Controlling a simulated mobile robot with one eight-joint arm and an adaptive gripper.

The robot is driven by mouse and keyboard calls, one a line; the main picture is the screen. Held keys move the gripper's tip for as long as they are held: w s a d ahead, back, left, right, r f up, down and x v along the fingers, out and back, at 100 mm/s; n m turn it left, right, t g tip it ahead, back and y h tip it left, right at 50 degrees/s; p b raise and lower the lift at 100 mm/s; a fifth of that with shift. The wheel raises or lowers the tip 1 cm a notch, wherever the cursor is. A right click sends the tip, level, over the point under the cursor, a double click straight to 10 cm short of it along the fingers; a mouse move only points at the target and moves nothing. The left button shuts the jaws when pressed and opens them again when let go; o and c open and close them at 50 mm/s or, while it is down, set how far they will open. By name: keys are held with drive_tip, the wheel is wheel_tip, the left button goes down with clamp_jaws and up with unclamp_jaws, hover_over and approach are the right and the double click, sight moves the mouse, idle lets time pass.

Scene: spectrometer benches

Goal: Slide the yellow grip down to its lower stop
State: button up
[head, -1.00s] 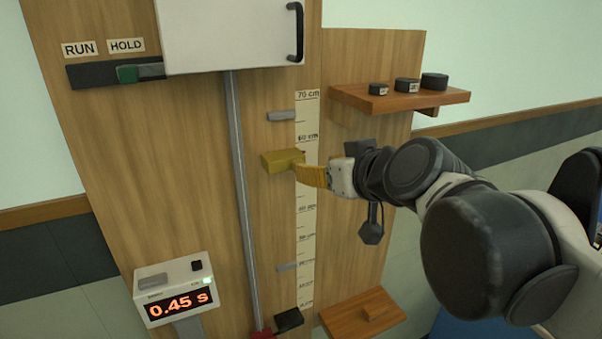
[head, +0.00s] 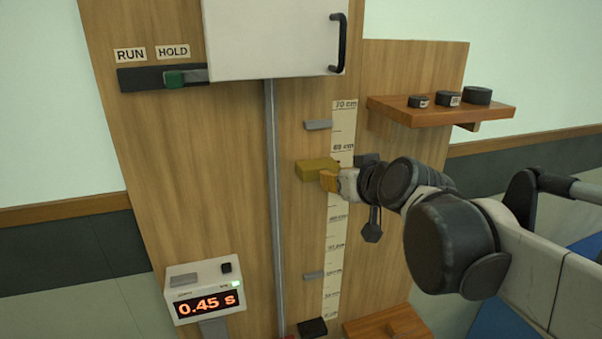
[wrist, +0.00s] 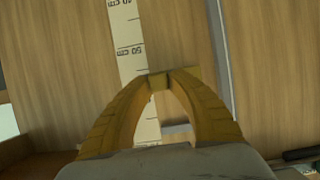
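The yellow grip (head: 318,169) is a yellow block on the upright board, a little below the 60 cm mark in the head view. A grey stop (head: 317,125) sits above it and another grey stop (head: 314,275) lies well below. My gripper (head: 330,181) is at the block's right front side. In the wrist view its orange fingers (wrist: 161,82) converge with a narrow yellow piece between the tips, so it appears shut on the grip. The rest of the block (wrist: 190,73) shows behind and right of the tips.
The paper scale (head: 336,230) runs down beside the grip, and a grey rail (head: 275,190) stands left of it. A shelf (head: 480,110) with black weights is at upper right. A timer (head: 207,290) reads 0.45 s. A black block (head: 313,327) is near the bottom.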

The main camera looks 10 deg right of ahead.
clamp_jaws()
wheel_tip(320, 180, down, 33)
drive_tip(key=b, duration=2.2)
drive_tip(key=shift+b, duration=0.35)
drive_tip(key=shift+s+f, duration=0.1)
drive_tip(key=o, duration=0.7)
unclamp_jaws()
drive_tip(key=v, duration=1.2)
